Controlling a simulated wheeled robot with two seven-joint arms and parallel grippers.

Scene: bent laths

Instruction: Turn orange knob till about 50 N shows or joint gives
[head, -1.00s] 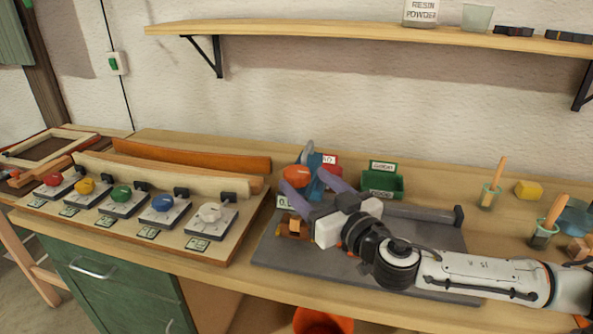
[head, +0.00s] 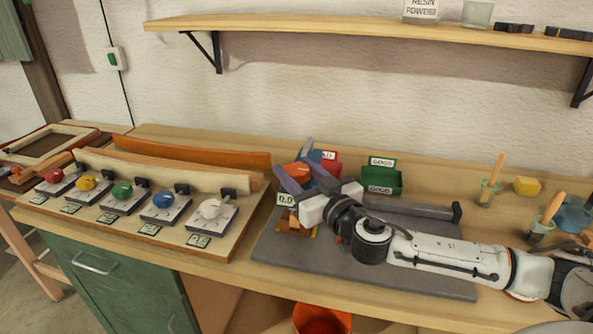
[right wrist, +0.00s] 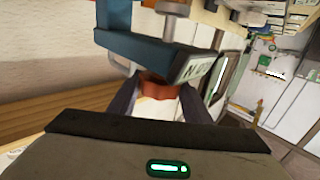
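The orange knob (head: 297,170) sits on the blue test stand (head: 316,157) on a grey base plate. A small display (head: 287,198) in front of it appears to read 0.0. My right gripper (head: 306,176) is at the knob with its two fingers spread, one on each side of it. In the right wrist view the orange-red knob (right wrist: 156,86) shows between the dark fingers, below the blue frame; contact cannot be made out. The joint piece at the stand's foot is mostly hidden by my gripper. My left gripper is out of view.
A green bin (head: 382,182) marked GOOD stands behind my right arm, with a red bin (head: 330,160) beside the stand. A board (head: 130,212) with several coloured knobs lies at left. Glue pots (head: 487,193) stand at right. An orange bucket (head: 322,320) is below the bench edge.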

